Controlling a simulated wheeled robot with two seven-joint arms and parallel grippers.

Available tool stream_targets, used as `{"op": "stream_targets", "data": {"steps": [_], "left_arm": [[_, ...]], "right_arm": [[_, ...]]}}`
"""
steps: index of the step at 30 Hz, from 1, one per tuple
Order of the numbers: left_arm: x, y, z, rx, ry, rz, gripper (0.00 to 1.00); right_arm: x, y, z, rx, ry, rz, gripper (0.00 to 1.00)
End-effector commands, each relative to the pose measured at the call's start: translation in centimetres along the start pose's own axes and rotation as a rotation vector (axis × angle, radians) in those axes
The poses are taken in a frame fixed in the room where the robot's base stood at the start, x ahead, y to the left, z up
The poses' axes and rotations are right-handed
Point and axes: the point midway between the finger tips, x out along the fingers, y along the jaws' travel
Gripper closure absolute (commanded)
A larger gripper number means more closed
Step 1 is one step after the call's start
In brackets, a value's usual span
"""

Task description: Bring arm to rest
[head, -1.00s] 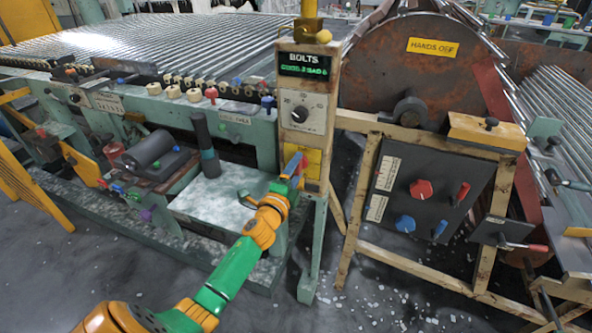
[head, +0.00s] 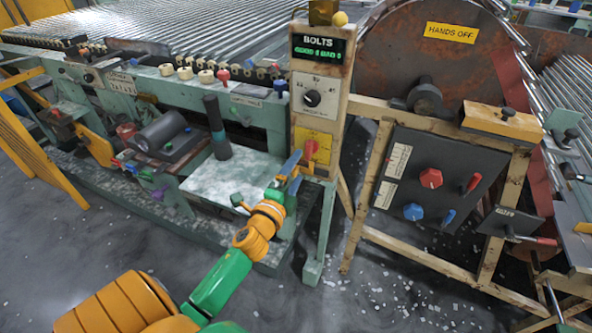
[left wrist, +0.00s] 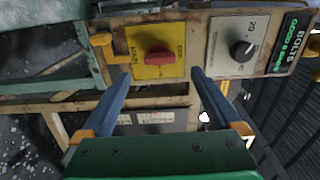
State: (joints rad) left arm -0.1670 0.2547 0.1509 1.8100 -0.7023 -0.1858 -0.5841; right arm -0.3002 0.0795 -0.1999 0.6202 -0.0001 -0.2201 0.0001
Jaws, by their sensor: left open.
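My left arm reaches in from the bottom left in the head view. Its left gripper (head: 293,168) has blue fingers that stand apart with nothing between them. It is just in front of the lower part of the BOLTS control post (head: 302,138). A red knob on a yellow plate (head: 312,148) shows just beyond the fingertips. In the left wrist view the fingers (left wrist: 160,78) are spread, and the red knob (left wrist: 158,59) lies beyond them, apart from both. My right gripper is in neither view.
A panel with red and blue knobs (head: 425,190) stands in a wooden frame right of the post. A rusty drum (head: 400,60) marked HANDS OFF is behind it. A pale worktable (head: 225,180) with a dark upright cylinder (head: 216,128) is left. The grey floor (head: 120,240) at front left is clear.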

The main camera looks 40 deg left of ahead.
Motion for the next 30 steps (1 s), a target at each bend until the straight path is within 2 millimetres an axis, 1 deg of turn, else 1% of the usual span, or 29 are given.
{"op": "stream_targets", "data": {"steps": [10, 11, 12, 13, 14, 16, 17, 18, 20, 21, 23, 24, 26, 27, 30], "left_arm": [[0.0, 0.0, 0.0, 0.000, 0.000, -0.001, 0.03], [0.0, 0.1, 0.0, -0.002, 0.000, 0.002, 0.03], [-0.1, 0.6, -0.1, -0.013, 0.000, 0.018, 0.03], [-0.1, 1.4, -0.1, -0.032, 0.000, 0.043, 0.03], [-0.4, 2.7, -0.2, -0.065, -0.002, 0.084, 0.03], [-1.6, 7.5, -0.6, -0.182, -0.018, 0.231, 0.03], [-2.7, 10.2, -0.8, -0.247, -0.034, 0.313, 0.03], [-4.7, 13.9, -1.2, -0.338, -0.064, 0.430, 0.03], [-8.5, 19.1, -1.9, -0.470, -0.127, 0.600, 0.03], [-11.5, 22.2, -2.2, -0.550, -0.182, 0.709, 0.03], [-16.6, 26.1, -2.7, -0.655, -0.279, 0.862, 0.03], [-20.2, 28.2, -2.9, -0.717, -0.354, 0.955, 0.03], [-25.6, 30.5, -3.1, -0.787, -0.469, 1.076, 0.03], [-28.8, 31.6, -3.1, -0.825, -0.544, 1.140, 0.03], [-35.2, 32.9, -2.9, -0.878, -0.702, 1.253, 0.03]], "right_arm": [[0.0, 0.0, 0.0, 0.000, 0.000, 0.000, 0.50], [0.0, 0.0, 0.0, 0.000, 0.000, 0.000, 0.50], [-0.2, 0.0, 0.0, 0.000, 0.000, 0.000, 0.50], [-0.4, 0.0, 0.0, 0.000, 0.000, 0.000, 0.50], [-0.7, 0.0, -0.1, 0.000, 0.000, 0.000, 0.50], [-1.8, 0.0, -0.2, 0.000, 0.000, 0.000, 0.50], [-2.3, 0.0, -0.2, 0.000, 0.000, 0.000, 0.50], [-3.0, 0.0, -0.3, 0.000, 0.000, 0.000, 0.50], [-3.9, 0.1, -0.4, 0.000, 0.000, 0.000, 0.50], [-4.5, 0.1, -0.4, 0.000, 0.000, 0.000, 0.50], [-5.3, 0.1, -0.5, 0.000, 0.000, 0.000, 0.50], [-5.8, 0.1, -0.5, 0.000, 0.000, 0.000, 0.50], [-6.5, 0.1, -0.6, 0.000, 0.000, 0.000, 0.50], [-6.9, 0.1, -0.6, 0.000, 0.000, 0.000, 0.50], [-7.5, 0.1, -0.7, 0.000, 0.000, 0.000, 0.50]]}}
